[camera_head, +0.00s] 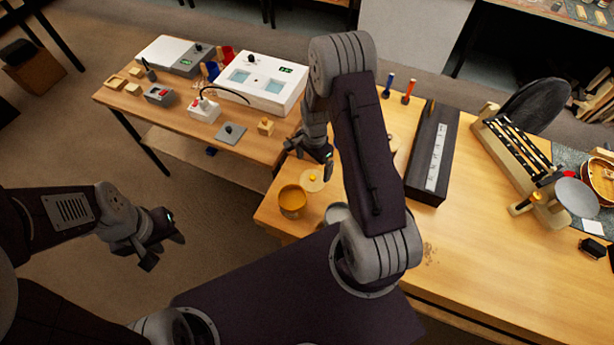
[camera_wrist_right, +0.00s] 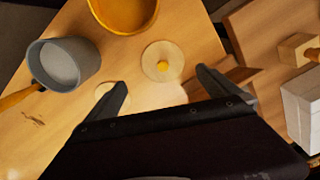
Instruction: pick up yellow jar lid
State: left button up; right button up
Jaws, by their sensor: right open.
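The yellow jar lid is a pale flat disc with a small yellow knob (camera_head: 312,179), lying on the wooden table near its left corner; it also shows in the right wrist view (camera_wrist_right: 162,62). An orange-yellow jar (camera_head: 292,203) stands open beside it. My right gripper (camera_head: 311,161) is open and empty above the lid. In the right wrist view its fingertips (camera_wrist_right: 162,80) sit to either side of the lid's near edge, apart from it. My left gripper (camera_head: 164,251) is open and empty over the floor at left, away from the table.
A grey pot (camera_wrist_right: 65,66) with a wooden handle stands near the jar. Another pale disc (camera_wrist_right: 110,98) lies partly behind a finger. A long dark box (camera_head: 432,150) stands to the right. A second table (camera_head: 130,101) with devices and small blocks is at left.

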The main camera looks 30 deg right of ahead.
aim_at(313, 177)
jog(key=f, duration=0.3)
jog(key=shift+w+a+f+p, duration=0.1)
jog(key=shift+w+f+p, duration=0.1)
jog(key=shift+f+p, duration=0.15)
jog(key=shift+w+f, duration=0.15)
jog(key=shift+f, duration=0.1)
notch_tip(313, 177, down, 5)
jog(key=shift+r+p, duration=0.1)
jog(key=shift+p, duration=0.6)
jog(key=shift+d, duration=0.2)
pick_arm(q)
jog(key=shift+w+r, duration=0.25)
jog(key=shift+r, duration=0.75)
pick_arm(e)
jog(key=c, duration=1.2)
